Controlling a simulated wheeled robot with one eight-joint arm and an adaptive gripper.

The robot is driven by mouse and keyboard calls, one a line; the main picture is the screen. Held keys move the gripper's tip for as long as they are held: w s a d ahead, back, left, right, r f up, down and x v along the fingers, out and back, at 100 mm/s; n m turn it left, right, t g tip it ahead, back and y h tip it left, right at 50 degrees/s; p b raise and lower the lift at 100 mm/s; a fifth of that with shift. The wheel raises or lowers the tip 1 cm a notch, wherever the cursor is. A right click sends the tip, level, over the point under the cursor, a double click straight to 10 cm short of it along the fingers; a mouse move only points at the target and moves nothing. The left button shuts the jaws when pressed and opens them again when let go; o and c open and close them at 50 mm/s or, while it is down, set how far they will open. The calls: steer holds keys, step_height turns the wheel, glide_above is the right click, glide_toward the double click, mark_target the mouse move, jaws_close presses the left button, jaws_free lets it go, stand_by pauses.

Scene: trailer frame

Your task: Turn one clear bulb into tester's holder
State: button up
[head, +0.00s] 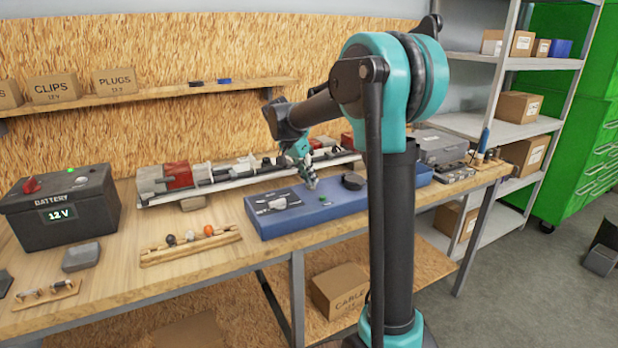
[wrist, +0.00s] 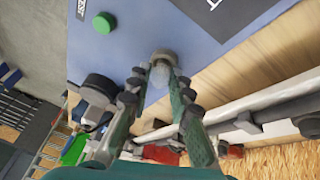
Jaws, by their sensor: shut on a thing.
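The blue tester (head: 345,207) lies on the workbench, with a green button (head: 323,202) and a dark round part on top. My gripper (head: 311,184) points down over the tester. In the wrist view, my gripper (wrist: 160,88) is shut on a clear bulb (wrist: 159,76), which lies in line with the tester's round grey holder (wrist: 163,56). The bulb's base is hidden, so I cannot tell how deep it sits. A wooden rack (head: 190,251) left of the tester holds a dark, a pale and an orange bulb.
A black battery box (head: 62,215) showing 12 V stands at the left of the bench. A long lamp bar (head: 225,180) lies behind the tester. A small rack (head: 45,296) stands at the front left. A grey case (head: 437,147) is at the right.

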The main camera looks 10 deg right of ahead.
steer(key=o, duration=1.2)
steer(key=shift+o, duration=0.2)
steer(key=shift+r, duration=3.5)
